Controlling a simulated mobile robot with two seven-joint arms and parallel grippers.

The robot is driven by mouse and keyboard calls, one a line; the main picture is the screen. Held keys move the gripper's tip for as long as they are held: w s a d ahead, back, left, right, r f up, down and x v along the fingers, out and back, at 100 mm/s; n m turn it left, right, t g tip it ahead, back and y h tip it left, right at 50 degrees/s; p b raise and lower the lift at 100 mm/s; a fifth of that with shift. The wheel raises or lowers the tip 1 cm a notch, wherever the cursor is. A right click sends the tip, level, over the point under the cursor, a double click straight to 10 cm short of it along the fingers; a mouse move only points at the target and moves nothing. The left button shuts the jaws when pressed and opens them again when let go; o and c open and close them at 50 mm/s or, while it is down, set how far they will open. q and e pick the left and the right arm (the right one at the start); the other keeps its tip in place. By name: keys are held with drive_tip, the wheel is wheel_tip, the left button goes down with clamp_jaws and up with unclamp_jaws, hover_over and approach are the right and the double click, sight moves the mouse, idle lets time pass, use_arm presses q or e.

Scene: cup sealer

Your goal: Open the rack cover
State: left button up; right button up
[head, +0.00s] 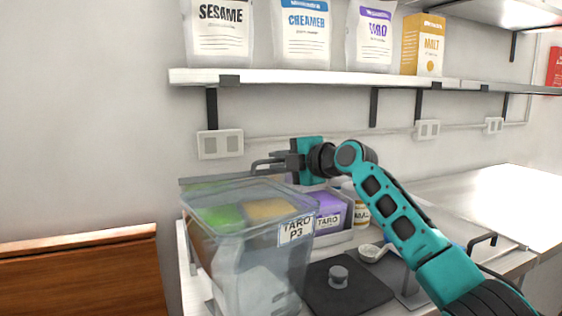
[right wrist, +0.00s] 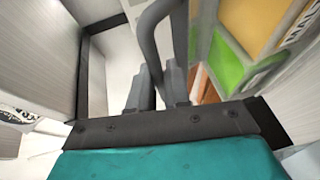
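The rack holds several coloured tubs and stands against the wall behind a large clear container. The green tub (head: 213,215), orange tub (head: 268,209) and purple tub (head: 328,210) show in it. A thin grey edge (head: 225,181), which looks like part of the rack cover, runs along above the tubs. My right gripper (head: 268,163) is at this edge, pointing left, beside a bent grey bar. In the right wrist view, its fingers (right wrist: 158,85) are close together at curved grey rods (right wrist: 148,50); whether they clamp one is unclear. My left gripper is out of view.
The clear container (head: 250,262), labelled TARO P3, stands in front of the rack. A dark lid with a knob (head: 338,277) lies to its right. A wall shelf (head: 300,78) with bags hangs above my right gripper. The steel counter (head: 485,195) at right is clear.

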drive_tip(key=shift+o, duration=1.4)
drive_tip(key=shift+f, duration=0.3)
drive_tip(key=shift+o, duration=0.3)
drive_tip(key=shift+f, duration=0.2)
drive_tip(key=shift+s+d, duration=0.1)
drive_tip(key=r+b+v, duration=0.1)
drive_tip(key=v, duration=1.2)
drive_tip(key=shift+c, duration=0.4)
